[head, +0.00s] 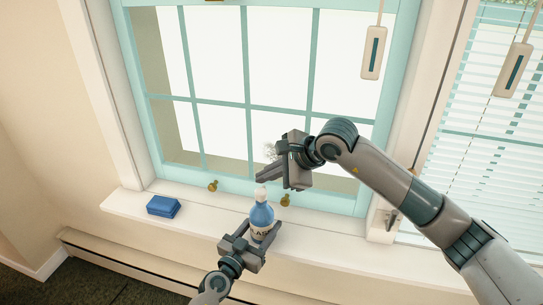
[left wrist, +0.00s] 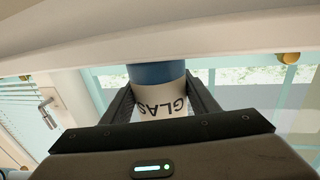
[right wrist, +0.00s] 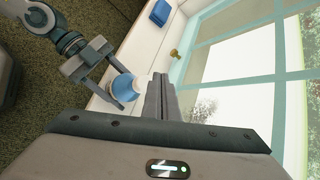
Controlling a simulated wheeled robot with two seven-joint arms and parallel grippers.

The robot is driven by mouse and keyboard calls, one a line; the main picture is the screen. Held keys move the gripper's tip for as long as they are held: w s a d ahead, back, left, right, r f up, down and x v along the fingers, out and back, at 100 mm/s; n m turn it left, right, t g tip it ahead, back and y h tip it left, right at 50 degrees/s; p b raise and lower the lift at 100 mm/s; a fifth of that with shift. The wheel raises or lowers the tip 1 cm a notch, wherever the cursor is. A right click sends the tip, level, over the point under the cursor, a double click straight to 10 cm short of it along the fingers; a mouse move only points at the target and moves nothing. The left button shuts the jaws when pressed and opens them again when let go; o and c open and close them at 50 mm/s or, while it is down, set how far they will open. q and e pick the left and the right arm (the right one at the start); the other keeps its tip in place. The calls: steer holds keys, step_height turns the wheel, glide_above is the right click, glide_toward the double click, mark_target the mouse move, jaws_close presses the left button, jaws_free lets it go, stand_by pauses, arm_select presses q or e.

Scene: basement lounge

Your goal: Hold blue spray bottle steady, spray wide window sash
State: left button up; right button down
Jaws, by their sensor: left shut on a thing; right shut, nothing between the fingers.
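The blue spray bottle (head: 261,217) stands upright at the window sill, its white top up. My left gripper (head: 250,243) is shut around its lower, labelled part. The left wrist view shows the white label (left wrist: 160,103) between the two fingers. My right gripper (head: 262,175) is shut and empty, its fingers just above the bottle's top; I cannot tell if they touch it. In the right wrist view the bottle (right wrist: 124,89) shows beside the shut fingers (right wrist: 160,88). The wide window sash (head: 330,198) is teal, with several panes, behind both grippers.
A blue sponge-like block (head: 163,206) lies on the white sill (head: 125,203) to the left. Brass knobs (head: 213,185) sit on the sash's lower rail. A cord pull (head: 374,52) hangs at upper right. A second window with blinds (head: 490,110) is at right.

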arm_select(q)
steer(key=o, duration=1.7)
steer(key=shift+c, duration=0.2)
steer(key=shift+s, duration=0.1)
steer(key=v, duration=1.2)
arm_select(e)
steer(key=shift+s, duration=0.1)
